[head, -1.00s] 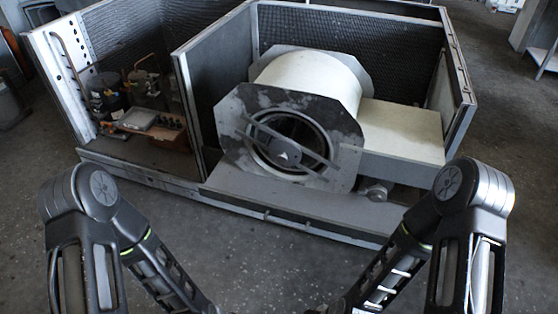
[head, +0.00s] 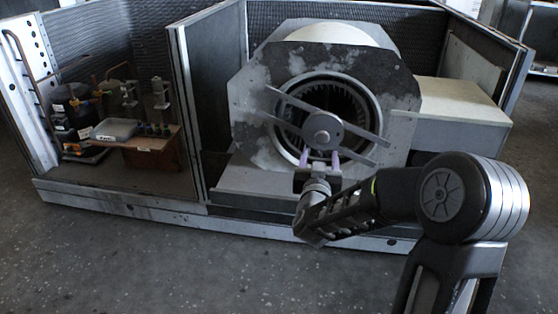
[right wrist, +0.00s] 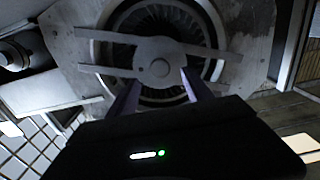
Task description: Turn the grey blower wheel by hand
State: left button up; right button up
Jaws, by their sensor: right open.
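The grey blower wheel (head: 335,92) shows as a ring of vanes inside the round inlet of the blower housing (head: 262,92). A bracket with crossing bars and a round hub (head: 322,130) covers its middle. My right gripper (head: 320,158) is at the lower edge of the inlet, just below the hub, with its two fingers apart and nothing seen between them. In the right wrist view, the fingers (right wrist: 160,88) point up toward the hub (right wrist: 159,68), one on each side, with the wheel's vanes (right wrist: 158,20) behind. I cannot tell whether they touch anything. My left gripper is out of view.
A pale box-shaped duct (head: 465,98) adjoins the housing on the right. The cabinet's low front rail (head: 130,200) borders open floor.

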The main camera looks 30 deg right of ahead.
aim_at(322, 139)
jog(key=shift+r, duration=0.3)
jog(key=shift+w+d, duration=0.1)
jog(key=b+x, duration=0.1)
jog(key=x, duration=0.6)
jog(key=shift+w+d+b, duration=0.2)
jog(key=shift+d+b, duration=0.05)
jog(key=shift+b, duration=0.05)
jog(key=shift+c, duration=0.5)
grip_shut()
